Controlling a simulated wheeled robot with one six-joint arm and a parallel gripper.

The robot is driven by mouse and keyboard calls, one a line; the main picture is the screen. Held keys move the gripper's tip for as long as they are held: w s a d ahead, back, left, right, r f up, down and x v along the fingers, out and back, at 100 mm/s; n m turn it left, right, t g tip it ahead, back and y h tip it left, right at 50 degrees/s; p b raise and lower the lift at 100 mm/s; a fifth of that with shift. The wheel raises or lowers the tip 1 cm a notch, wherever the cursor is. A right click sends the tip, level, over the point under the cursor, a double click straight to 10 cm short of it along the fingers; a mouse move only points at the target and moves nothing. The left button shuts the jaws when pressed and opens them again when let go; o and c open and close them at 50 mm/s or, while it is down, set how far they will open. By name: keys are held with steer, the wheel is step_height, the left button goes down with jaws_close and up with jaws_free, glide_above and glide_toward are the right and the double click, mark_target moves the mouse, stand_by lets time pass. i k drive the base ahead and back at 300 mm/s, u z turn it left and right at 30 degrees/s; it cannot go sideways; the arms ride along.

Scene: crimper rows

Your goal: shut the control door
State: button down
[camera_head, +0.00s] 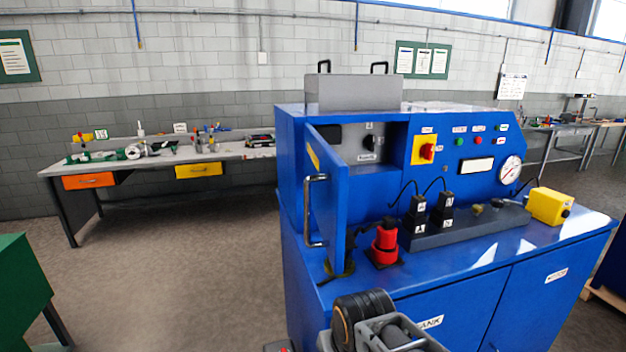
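The control door (327,198) is a blue panel on the left of the blue machine's control recess. It stands open, swung out toward me, with a yellow label on its upper part. A grey bar handle (314,211) is on its left-hand face. Behind the door, the recess shows a grey panel (363,144) with a black knob and a dark window. Grey and black parts of my arm show at the bottom edge, below and in front of the door and apart from it. I cannot make out my gripper's fingers.
A red knob-like part (384,240) stands on the machine's ledge close to the door's lower right.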

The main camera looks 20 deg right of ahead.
mark_target(327, 175)
steer(key=u, duration=0.3)
steer(key=k, duration=1)
steer(key=u, duration=1.6)
steer(key=i, duration=0.85)
steer(key=z, duration=0.7)
steer(key=i, duration=0.65)
steer(key=z, duration=0.6)
